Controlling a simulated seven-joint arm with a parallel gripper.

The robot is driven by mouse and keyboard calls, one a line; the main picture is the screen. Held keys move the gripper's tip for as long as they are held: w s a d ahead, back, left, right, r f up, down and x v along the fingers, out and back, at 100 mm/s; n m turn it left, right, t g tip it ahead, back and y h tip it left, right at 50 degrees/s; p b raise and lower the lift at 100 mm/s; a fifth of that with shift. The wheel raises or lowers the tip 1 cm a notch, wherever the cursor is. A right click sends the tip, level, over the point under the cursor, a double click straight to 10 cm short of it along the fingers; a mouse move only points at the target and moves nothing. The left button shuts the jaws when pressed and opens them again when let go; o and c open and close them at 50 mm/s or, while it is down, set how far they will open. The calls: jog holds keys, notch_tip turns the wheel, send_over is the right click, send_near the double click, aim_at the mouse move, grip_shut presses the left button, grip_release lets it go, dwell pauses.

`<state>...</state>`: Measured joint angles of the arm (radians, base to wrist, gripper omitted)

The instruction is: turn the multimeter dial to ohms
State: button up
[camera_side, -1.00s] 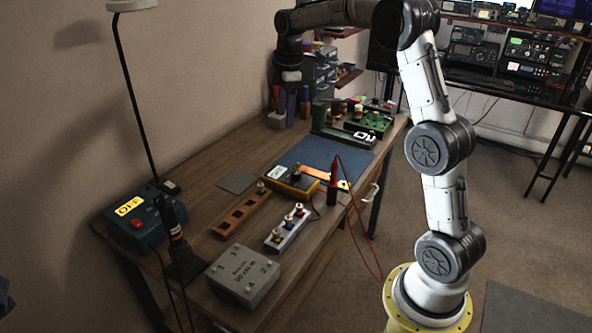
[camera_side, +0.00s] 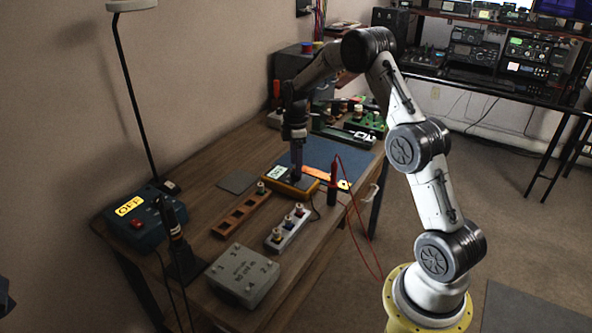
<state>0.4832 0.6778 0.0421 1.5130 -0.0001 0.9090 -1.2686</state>
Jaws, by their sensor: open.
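The multimeter (camera_side: 279,183) is a yellow-edged box lying on the bench, with a small pale display at its left end. My gripper (camera_side: 296,174) points down over the middle of the multimeter, at the place of its dark dial. The gripper covers most of the dial, and the dial's setting cannot be read. The fingers are small and dark here; I cannot tell whether they touch the dial.
A red probe (camera_side: 332,184) with a looping red lead stands right of the multimeter. A brown slotted rack (camera_side: 240,214), a white strip with several knobs (camera_side: 288,227) and a grey box (camera_side: 243,274) lie nearer. A blue mat (camera_side: 320,152) lies behind.

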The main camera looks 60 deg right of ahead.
jog(key=shift+f, duration=1.5)
grip_shut()
